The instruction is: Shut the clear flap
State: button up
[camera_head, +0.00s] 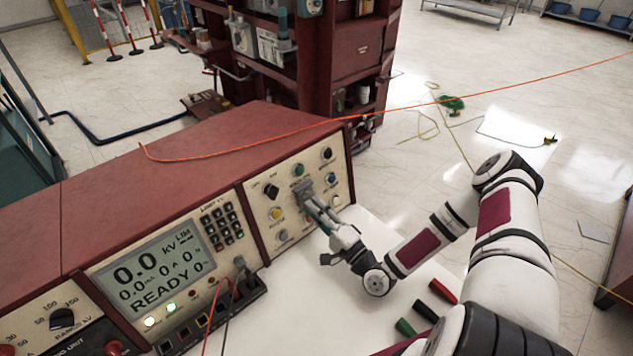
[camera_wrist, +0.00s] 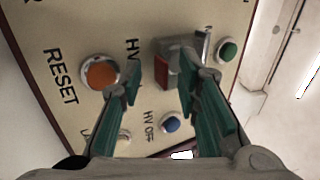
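In the wrist view, a grey housing (camera_wrist: 176,52) with a red part (camera_wrist: 161,68) stands out from the cream control panel (camera_wrist: 100,28). A pale, shiny piece (camera_wrist: 204,42) sticks up at its right side. It may be the clear flap, but I cannot tell its outline or angle. My gripper (camera_wrist: 162,84) is open, with its teal fingers apart and no object visibly held. Its right fingertip is close to the housing; contact is unclear. In the head view, my gripper (camera_head: 313,201) reaches the panel and hides part of the housing (camera_head: 303,187).
An orange button (camera_wrist: 101,73), a blue button (camera_wrist: 171,123) and a green button (camera_wrist: 228,50) surround the fingers. In the head view, a display (camera_head: 152,273) is left of the panel. An orange cable (camera_head: 230,149) crosses the console top. Red, black and green pieces lie on the white surface (camera_head: 330,300).

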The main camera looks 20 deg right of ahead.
notch_tip(320, 180, up, 25)
jog(key=s+g+h, duration=0.1)
jog(key=g+h, duration=0.6)
jog(key=g, duration=1.2)
jog(key=shift+d+h, duration=0.2)
jog(key=shift+h, duration=0.1)
dwell(0.7)
dwell(0.4)
